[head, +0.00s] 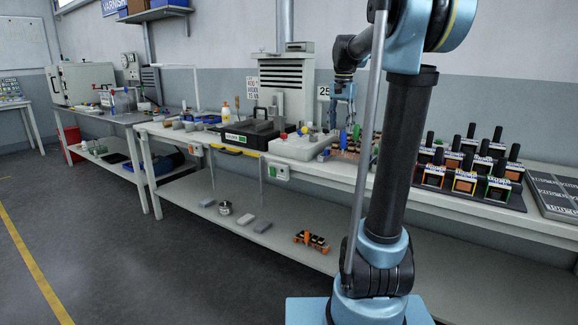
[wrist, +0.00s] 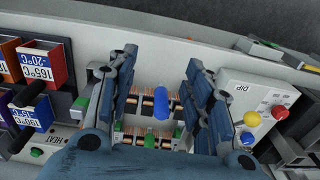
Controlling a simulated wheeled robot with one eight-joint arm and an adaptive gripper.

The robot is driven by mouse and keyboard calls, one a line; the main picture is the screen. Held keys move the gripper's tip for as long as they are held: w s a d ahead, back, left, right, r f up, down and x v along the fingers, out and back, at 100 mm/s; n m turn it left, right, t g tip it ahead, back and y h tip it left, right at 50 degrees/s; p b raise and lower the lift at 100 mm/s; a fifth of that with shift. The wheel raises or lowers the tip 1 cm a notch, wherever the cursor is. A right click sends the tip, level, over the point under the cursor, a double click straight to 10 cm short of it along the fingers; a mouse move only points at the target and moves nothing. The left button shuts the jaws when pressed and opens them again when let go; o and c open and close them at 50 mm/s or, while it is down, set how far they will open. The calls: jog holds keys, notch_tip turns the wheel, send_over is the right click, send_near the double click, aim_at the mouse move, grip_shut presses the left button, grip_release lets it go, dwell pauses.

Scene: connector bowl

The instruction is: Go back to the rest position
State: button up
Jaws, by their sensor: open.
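My gripper (wrist: 160,95) is open and empty in the wrist view, its two blue-grey fingers spread wide. Between and beyond the fingers lie racks of orange and dark connector parts (wrist: 153,136), with a blue rounded piece (wrist: 161,108) among them. In the head view my gripper (head: 343,97) hangs at the end of my arm above the bench, over the blue piece and the connector racks (head: 348,142). My arm's upright link hides part of the bench there.
A white box with red, yellow and blue knobs (head: 300,146) stands beside the racks; it also shows in the wrist view (wrist: 240,88). Labelled coloured blocks (head: 465,183) stand to the right. A shelf (head: 190,192) runs below the bench (head: 215,137). The floor (head: 120,250) at front left is clear.

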jog(key=s+f+n+t, duration=0.1)
jog(key=s+f+n, duration=0.2)
jog(key=s+f, duration=1)
jog(key=s+f+n, duration=0.4)
jog(key=s+f, duration=0.9)
jog(key=s, duration=0.6)
jog(key=shift+s+f+t, duration=0.15)
jog(key=shift+s+t, duration=0.05)
jog(key=shift+t, duration=0.2)
jog(key=shift+w+f, duration=0.2)
jog(key=shift+w, duration=0.25)
